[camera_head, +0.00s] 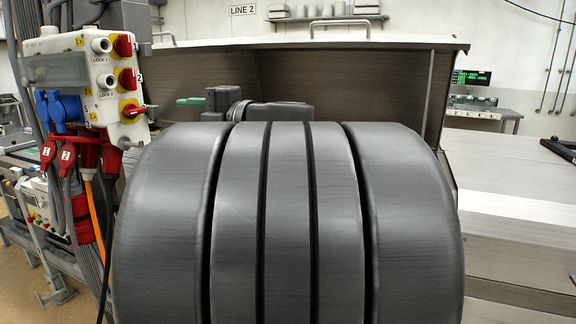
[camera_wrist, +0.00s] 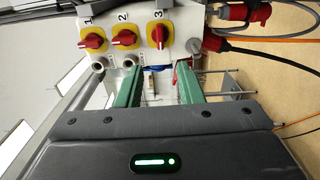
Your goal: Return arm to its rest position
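My gripper (camera_wrist: 160,78) shows in the wrist view with its two green fingers held wide apart and nothing between them. In the head view a green finger (camera_head: 190,101) points left toward the switch box, with dark grey parts of my arm (camera_head: 280,112) behind it. The switch box (camera_head: 75,75) has three red rotary switches on yellow plates, marked 1, 2 and 3. In the wrist view the box (camera_wrist: 125,22) lies just beyond the fingertips. Switch 3 (camera_wrist: 158,34) has its handle turned differently from switches 1 and 2. Whether the fingers touch the box is unclear.
A metal hood (camera_head: 390,85) stands behind my arm. Red plugs (camera_head: 66,153) and cables hang below the switch box. A steel surface (camera_head: 510,190) lies at right. A green-lit display (camera_head: 472,78) stands at the back. A large dark grey rounded body blocks the head view's lower middle.

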